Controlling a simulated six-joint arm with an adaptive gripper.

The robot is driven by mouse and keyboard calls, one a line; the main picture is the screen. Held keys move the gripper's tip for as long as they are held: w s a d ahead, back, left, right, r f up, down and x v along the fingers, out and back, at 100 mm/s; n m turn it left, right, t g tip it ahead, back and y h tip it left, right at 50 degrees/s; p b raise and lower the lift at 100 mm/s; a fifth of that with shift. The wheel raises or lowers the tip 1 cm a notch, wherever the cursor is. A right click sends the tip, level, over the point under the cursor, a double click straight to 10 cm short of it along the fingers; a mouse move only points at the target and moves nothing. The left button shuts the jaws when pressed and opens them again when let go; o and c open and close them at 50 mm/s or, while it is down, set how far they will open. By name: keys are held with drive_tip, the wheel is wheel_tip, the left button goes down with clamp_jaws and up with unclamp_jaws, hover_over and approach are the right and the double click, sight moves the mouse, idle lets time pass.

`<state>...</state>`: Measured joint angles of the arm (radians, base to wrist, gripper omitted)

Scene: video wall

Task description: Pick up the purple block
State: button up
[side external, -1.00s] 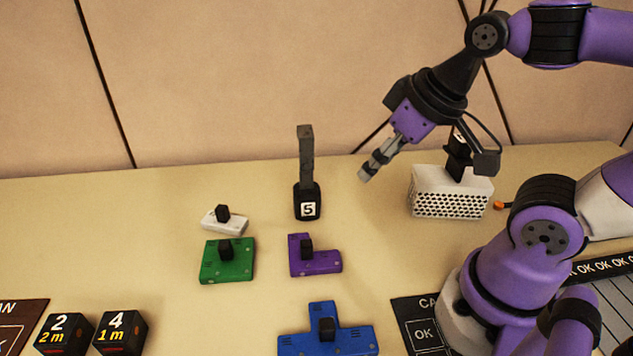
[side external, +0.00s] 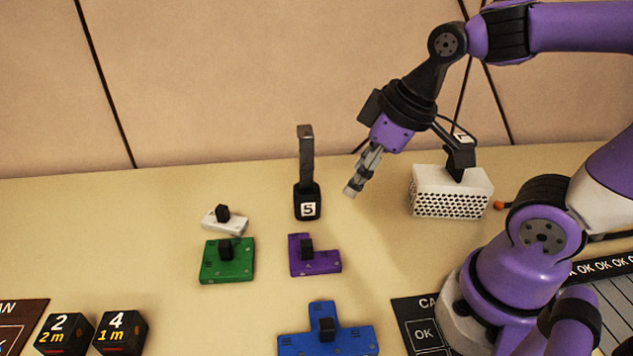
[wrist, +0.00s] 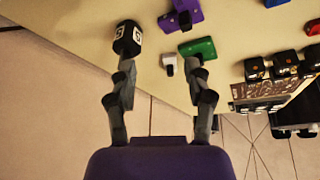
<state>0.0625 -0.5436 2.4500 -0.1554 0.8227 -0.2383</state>
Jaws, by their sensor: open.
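The purple block (side external: 318,266) is L-shaped with a black knob on top and lies flat on the table, right of the green block. It also shows at the top of the wrist view (wrist: 180,17). My gripper (side external: 350,192) is in the air above the table, up and to the right of the purple block in the side view, and apart from it. In the wrist view my gripper (wrist: 163,72) has its two fingers spread, with nothing held between them.
A black post marked 5 (side external: 307,200) stands behind the purple block. A green block (side external: 212,268), a white block (side external: 232,228) and a blue block (side external: 300,345) lie around it. A white perforated box (side external: 450,195) stands at right. Black number cubes (side external: 120,345) sit front left.

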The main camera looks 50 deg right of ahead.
wheel_tip(320, 180, down, 4)
drive_tip(key=w+a+n+g+y, duration=0.2)
drive_tip(key=n, duration=0.3)
hover_over(308, 243)
drive_tip(key=s+d, duration=0.2)
drive_tip(key=f, duration=0.4)
drive_tip(key=shift+w+a+f, duration=0.1)
drive_tip(key=shift+w, duration=0.1)
drive_tip(key=shift+x, duration=2.95)
drive_tip(key=shift+w+a, duration=0.15)
drive_tip(key=shift+w, duration=0.05)
clamp_jaws()
